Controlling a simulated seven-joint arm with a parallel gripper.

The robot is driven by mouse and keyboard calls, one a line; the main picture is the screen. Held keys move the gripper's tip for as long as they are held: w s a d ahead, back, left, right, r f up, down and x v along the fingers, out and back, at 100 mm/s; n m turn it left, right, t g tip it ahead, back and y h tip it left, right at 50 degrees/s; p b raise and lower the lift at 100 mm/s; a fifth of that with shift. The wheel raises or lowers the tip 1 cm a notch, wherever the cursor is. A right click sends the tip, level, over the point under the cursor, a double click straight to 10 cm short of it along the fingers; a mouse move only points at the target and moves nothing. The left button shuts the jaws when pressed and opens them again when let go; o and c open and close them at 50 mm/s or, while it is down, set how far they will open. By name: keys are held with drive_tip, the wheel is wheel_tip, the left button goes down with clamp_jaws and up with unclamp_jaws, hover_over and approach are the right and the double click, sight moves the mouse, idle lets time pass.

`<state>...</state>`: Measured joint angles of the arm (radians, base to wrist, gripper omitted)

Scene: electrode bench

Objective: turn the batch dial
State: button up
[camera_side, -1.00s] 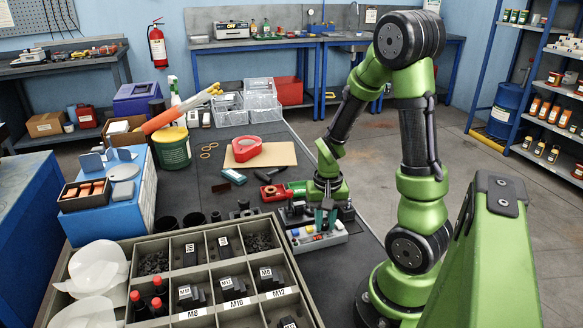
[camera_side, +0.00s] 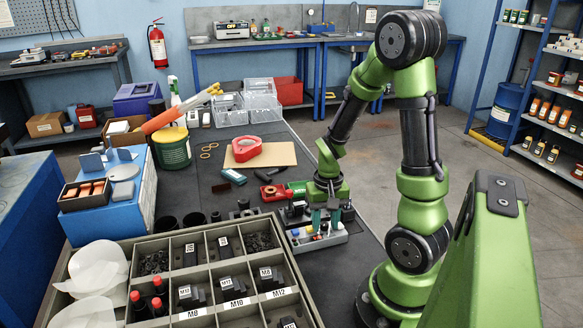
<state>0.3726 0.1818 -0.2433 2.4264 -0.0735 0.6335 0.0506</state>
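A small grey control box (camera_side: 326,241) with coloured buttons stands near the right edge of the bench, beneath my gripper. A blue button and a yellow button show at its left end. My gripper (camera_side: 326,222) points down over the box, its two teal fingers apart with a gap between them. The batch dial cannot be made out clearly; it is small, and the fingers cover part of the box top. I see nothing held between the fingers.
A compartment tray (camera_side: 140,243) of labelled bolts fills the front left. Dark fixtures and a green block (camera_side: 297,188) stand close behind the box. A red tape dispenser (camera_side: 246,148) sits on a tan board (camera_side: 280,153).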

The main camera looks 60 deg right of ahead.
sight(325, 223)
drive_tip(key=n, duration=0.7)
drive_tip(key=shift+d, duration=0.1)
drive_tip(key=n, duration=0.6)
drive_tip(key=shift+d, duration=0.1)
drive_tip(key=shift+w+r+n, duration=0.1)
drive_tip(key=shift+r+n, duration=0.15)
drive_tip(key=shift+n, duration=0.35)
wheel_tip(325, 223, up, 17)
drive_tip(key=w+a+r+m+t+y, duration=0.15)
drive_tip(key=a+m+t, duration=0.25)
drive_tip(key=a, duration=0.5)
drive_tip(key=a+r+m+t+y, duration=0.1)
drive_tip(key=a+r+m+t, duration=0.2)
drive_tip(key=a, duration=0.6)
drive_tip(key=w+d+m+g+h, duration=0.1)
drive_tip(key=w+d+m+g, duration=0.2)
drive_tip(key=w+d+m, duration=0.7)
drive_tip(key=w+d+f+m+g+h, duration=0.1)
drive_tip(key=w+d+m+g, duration=0.3)
drive_tip(key=w+d+m, duration=0.5)
drive_tip(key=shift+w+d+f+m+h, duration=0.3)
drive_tip(key=shift+w+d+m+h, duration=0.1)
drive_tip(key=shift+d, duration=3.55)
